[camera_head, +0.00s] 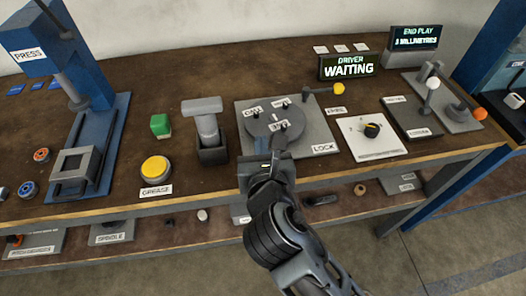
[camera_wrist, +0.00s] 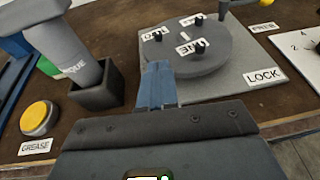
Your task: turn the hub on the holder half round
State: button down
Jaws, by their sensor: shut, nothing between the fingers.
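A round grey disc (camera_head: 274,124), which looks like the hub, lies on a square grey plate (camera_head: 313,136) marked LOCK. The disc carries several short dark pegs and small white labels, too tilted to read surely. It also shows in the wrist view (camera_wrist: 207,62), with a peg (camera_wrist: 199,46) near its middle. My gripper (camera_head: 270,150) is at the plate's front edge, its fingers together and empty. In the wrist view the closed fingertips (camera_wrist: 157,68) point at the disc's near left rim. I cannot tell whether they touch it. The fingers hide part of the plate.
A yellow-knobbed lever (camera_head: 338,88) is at the plate's back right. A grey tool in a dark block (camera_head: 212,152) and a yellow GREASE button (camera_head: 156,168) stand left. A white dial plate (camera_head: 370,138) is right. A screen (camera_head: 348,67) reads DRIVER WAITING.

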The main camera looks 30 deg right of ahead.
aim_at(256, 124)
jog(key=x, duration=0.5)
jog(key=r+x, duration=0.1)
jog(key=x, duration=0.2)
jog(key=shift+w+p, duration=0.3)
jog(key=shift+p, duration=0.1)
jog(key=shift+w+d+m+g+h+p, duration=0.1)
jog(key=shift+w+m+g+h+p, duration=0.35)
jog(key=shift+w+m+h, duration=0.3)
jog(key=shift+w+d+m+g+h, duration=0.15)
jog(key=shift+m+g+h, duration=0.1)
jog(key=shift+m+h, duration=0.3)
